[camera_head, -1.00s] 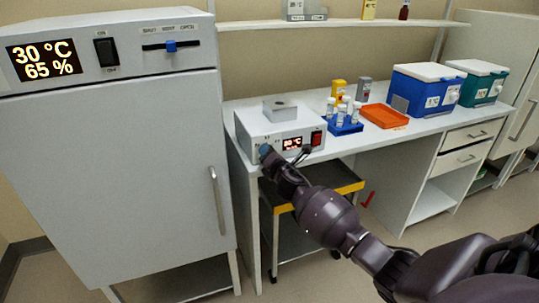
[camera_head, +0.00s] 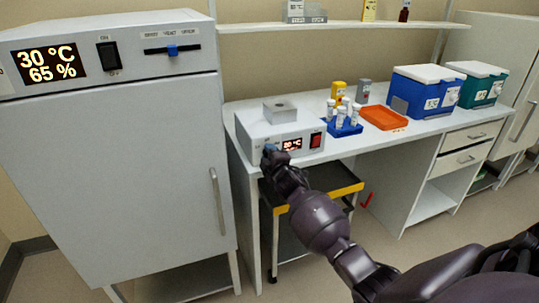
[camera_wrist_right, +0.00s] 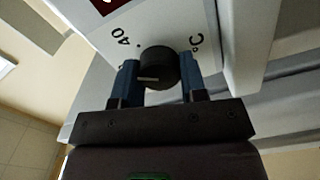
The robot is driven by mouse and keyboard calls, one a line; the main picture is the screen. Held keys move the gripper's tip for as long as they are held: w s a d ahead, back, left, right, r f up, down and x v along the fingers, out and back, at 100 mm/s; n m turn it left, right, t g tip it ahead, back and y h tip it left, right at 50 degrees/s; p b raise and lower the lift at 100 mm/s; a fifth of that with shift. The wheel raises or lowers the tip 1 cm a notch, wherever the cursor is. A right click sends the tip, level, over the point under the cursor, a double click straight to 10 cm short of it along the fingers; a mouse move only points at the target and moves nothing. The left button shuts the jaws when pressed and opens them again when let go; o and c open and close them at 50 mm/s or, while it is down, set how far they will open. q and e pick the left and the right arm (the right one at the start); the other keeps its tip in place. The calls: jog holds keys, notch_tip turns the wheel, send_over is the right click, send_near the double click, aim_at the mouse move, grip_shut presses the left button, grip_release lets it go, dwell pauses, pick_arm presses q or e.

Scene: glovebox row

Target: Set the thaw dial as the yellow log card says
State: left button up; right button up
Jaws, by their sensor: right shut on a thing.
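The thaw block (camera_head: 258,130) is a white box on the bench with a grey metal block on top, a lit display and a red switch. Its black round dial (camera_wrist_right: 158,66) shows in the right wrist view, with a pale mark on its face and printed "40" and "°C" beside it. My right gripper (camera_wrist_right: 158,76) has its blue fingers on both sides of the dial, shut on it. In the head view the right gripper (camera_head: 269,152) is at the box's left front and hides the dial. A yellow item (camera_head: 369,10) stands on the shelf; its writing is unreadable. My left gripper is out of view.
A white incubator (camera_head: 110,180) reading 30 °C and 65 % stands left. A blue tube rack (camera_head: 343,129), an orange tray (camera_head: 384,117) and blue and green coolers (camera_head: 425,92) stand right on the bench. A yellow-edged cart (camera_head: 330,193) is below.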

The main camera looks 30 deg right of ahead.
jog(key=m, duration=0.2)
jog(key=shift+r+m+p, duration=0.1)
jog(key=shift+m+p, duration=0.2)
jog(key=shift+m, duration=0.1)
jog(key=shift+m+p, duration=0.3)
jog(key=shift+m, duration=0.9)
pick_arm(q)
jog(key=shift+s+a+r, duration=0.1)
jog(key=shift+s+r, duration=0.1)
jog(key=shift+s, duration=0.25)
pick_arm(e)
jog(key=shift+m, duration=0.3)
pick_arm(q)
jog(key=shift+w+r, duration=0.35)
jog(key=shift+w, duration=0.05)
pick_arm(e)
jog(key=shift+m, duration=0.3)
jog(key=o, duration=0.9)
jog(key=shift+d, duration=0.1)
jog(key=shift+o, duration=0.2)
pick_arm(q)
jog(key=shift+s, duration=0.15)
